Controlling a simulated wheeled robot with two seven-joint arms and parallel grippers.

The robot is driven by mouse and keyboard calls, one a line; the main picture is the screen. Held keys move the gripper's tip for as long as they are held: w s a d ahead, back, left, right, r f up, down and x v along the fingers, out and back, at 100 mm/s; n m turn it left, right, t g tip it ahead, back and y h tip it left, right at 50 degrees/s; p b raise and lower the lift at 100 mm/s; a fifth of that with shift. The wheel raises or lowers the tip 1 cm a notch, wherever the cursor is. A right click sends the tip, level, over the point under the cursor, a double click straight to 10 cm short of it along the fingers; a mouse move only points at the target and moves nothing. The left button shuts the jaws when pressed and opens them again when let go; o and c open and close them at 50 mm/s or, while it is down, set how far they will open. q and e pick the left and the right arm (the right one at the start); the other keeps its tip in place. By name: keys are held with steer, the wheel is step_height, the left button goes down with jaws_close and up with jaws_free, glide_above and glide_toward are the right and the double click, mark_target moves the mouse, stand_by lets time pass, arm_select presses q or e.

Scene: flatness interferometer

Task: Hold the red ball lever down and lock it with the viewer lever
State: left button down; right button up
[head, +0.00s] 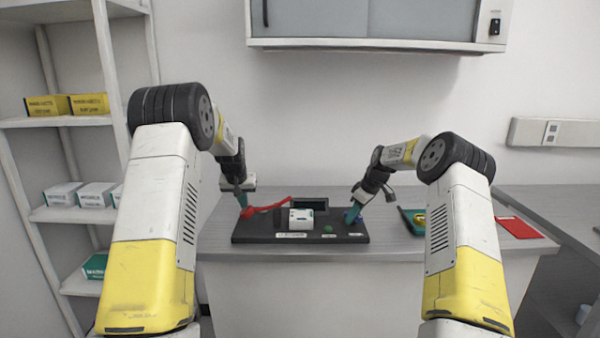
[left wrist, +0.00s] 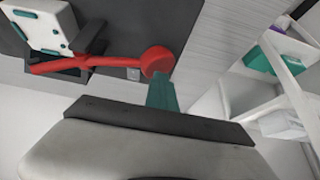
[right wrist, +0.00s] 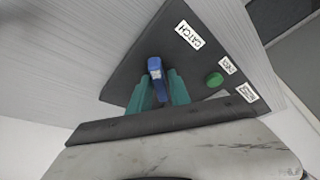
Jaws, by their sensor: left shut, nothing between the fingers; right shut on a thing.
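The red ball lever (head: 270,206) slopes down from the middle of a dark instrument base (head: 262,238) to its ball at the left end. My left gripper (head: 243,202) is shut and empty, its fingertips at the top of the red ball (left wrist: 157,60). Whether they press on it I cannot tell. My right gripper (right wrist: 159,90) is shut on a blue lever (right wrist: 155,67) at the base's right end, beside a label reading CATCH. The fingers hide the blue lever's lower part.
A white block (head: 300,219) stands mid-base, with a green button (right wrist: 215,80) to its right. A green tray (head: 412,222) and a red flat item (head: 519,228) lie on the bench at right. A shelf (head: 75,215) stands at left; a wall cabinet (head: 360,18) hangs above.

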arm_select(q)
steer(key=shift+d, duration=0.25)
arm_select(e)
steer(key=n+g, duration=0.1)
steer(key=n, duration=0.2)
steer(key=shift+n+y, duration=0.4)
steer(key=shift+a+g, duration=0.1)
steer(key=shift+g, duration=0.2)
steer(key=n+g, duration=0.1)
steer(key=n, duration=0.2)
steer(key=shift+w, duration=0.1)
arm_select(q)
steer(key=shift+f, duration=0.1)
arm_select(e)
steer(key=o, duration=0.7)
steer(key=shift+o, duration=0.2)
arm_select(q)
steer(key=shift+a, duration=0.1)
arm_select(e)
steer(key=shift+r, duration=3.5)
